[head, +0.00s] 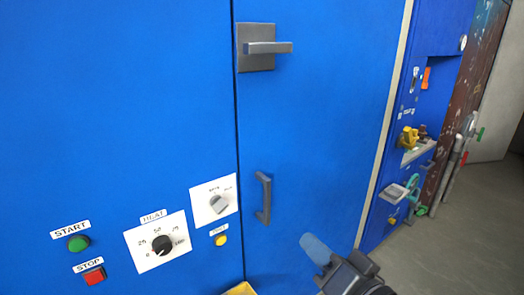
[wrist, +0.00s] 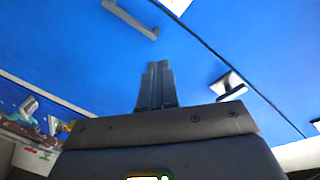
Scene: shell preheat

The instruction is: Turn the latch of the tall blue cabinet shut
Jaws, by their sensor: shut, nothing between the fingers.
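The tall blue cabinet (head: 330,100) fills much of the head view, and its door lies flush along a thin dark seam. The latch (head: 266,48) is a dark grey plate high on the door beside the seam, with its lever level and pointing right. The latch also shows in the wrist view (wrist: 229,86), right of the fingers. A dark upright handle (head: 264,198) sits lower on the door and shows at the upper left in the wrist view (wrist: 130,19). My gripper (head: 313,243) is shut and empty, low and right of the handle, well below the latch. Its fingers (wrist: 158,70) touch nothing visible.
Left of the seam are a heat dial (head: 162,244), a smaller grey dial (head: 218,203), a green start button (head: 78,243) and a red stop button (head: 93,275). Yellow and teal fittings (head: 411,137) stand at the right. Grey floor (head: 440,250) is clear at the lower right.

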